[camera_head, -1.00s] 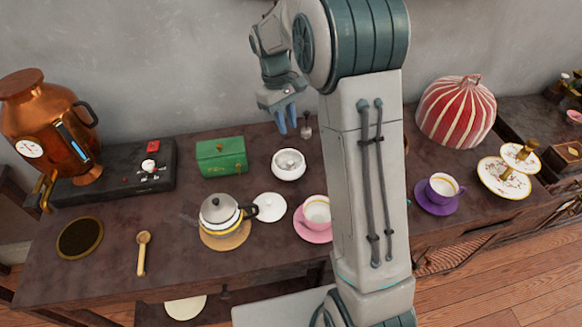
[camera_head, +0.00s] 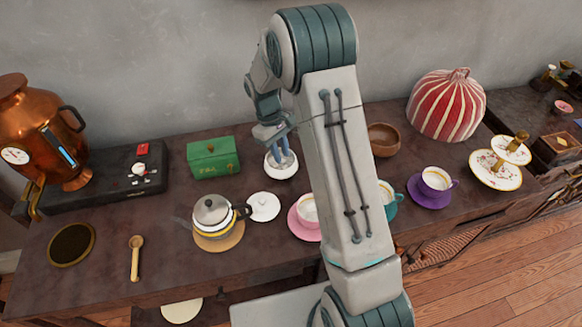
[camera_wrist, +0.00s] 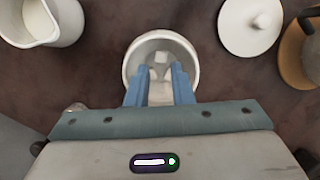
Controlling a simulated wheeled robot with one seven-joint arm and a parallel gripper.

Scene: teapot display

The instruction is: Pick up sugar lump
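The white sugar bowl (camera_head: 281,170) stands on the dark table behind the lid. In the wrist view, the bowl (camera_wrist: 130,62) is seen from above, with pale sugar lumps (camera_wrist: 160,58) inside; their edges are hard to separate. My gripper (camera_head: 279,154) points down at the bowl. In the wrist view, my gripper (camera_wrist: 160,72) has its two blue fingers apart, with their tips over the bowl's opening. Lumps show between and just beyond the tips. No lump is visibly clamped. How deep the tips reach is unclear.
A white lid (camera_head: 263,207) and a teapot (camera_head: 213,214) stand in front of the bowl. A green box (camera_head: 213,158) is to its left, a pink saucer (camera_head: 302,230) in front right. A white jug (camera_wrist: 42,22) is close by in the wrist view.

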